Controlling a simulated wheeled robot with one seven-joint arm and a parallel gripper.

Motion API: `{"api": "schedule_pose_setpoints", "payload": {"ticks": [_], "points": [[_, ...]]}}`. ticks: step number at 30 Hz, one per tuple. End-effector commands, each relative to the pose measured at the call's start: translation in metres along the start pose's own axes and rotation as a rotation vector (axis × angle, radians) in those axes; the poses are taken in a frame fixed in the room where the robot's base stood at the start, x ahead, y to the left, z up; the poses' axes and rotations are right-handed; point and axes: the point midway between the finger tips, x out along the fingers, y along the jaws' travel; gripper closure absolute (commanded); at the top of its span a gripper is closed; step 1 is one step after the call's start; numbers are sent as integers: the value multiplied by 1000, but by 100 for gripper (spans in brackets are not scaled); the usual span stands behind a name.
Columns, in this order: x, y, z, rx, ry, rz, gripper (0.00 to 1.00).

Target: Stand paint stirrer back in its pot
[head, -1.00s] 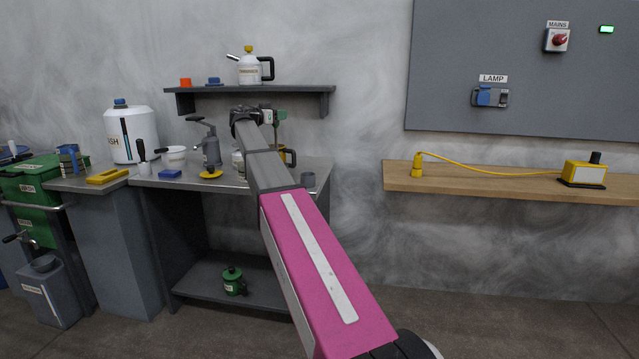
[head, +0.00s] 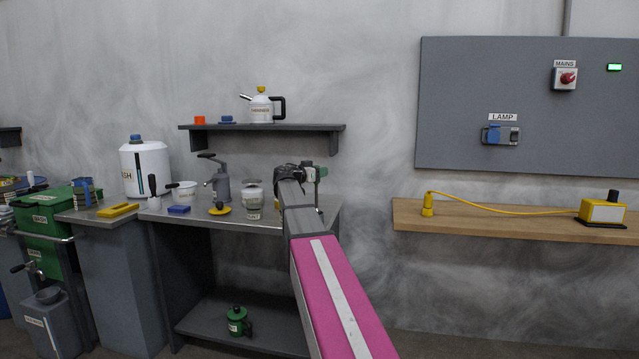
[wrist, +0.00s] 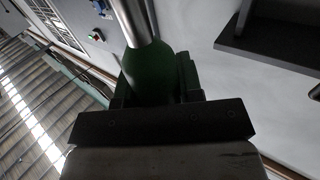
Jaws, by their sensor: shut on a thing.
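My gripper (head: 306,173) is shut on the green handle (head: 321,172) of the stirrer, above the right part of the grey bench. In the wrist view the green handle (wrist: 150,75) sits between the fingers (wrist: 157,90). A bare metal rod (wrist: 132,22) runs out from it. In the head view the thin rod seems to point down beside my arm. A pale, labelled pot (head: 253,200) stands on the bench left of my gripper, apart from it. Its label is too small to read surely. My arm hides the bench directly behind it.
A shelf (head: 225,140) with a kettle (head: 261,108) hangs above the bench. A hand pump (head: 221,182), yellow-based tool (head: 219,210), blue block (head: 179,209) and white tub (head: 186,193) stand left. A wooden shelf (head: 510,224) with a lamp (head: 602,211) is at right.

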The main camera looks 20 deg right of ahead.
Motion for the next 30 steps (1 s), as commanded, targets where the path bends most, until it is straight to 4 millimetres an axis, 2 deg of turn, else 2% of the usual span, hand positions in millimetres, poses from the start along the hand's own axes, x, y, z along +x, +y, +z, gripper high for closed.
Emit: {"api": "schedule_pose_setpoints", "payload": {"ticks": [4, 12, 23, 24, 25, 30], "points": [[0, 0, 8, -1, -1, 0, 90], [0, 0, 40, 0, 0, 0, 90], [0, 0, 43, 0, 0, 1, 90], [0, 0, 42, 0, 0, 1, 53], [0, 0, 42, 0, 0, 1, 43], [0, 0, 42, 0, 0, 1, 41]]}}
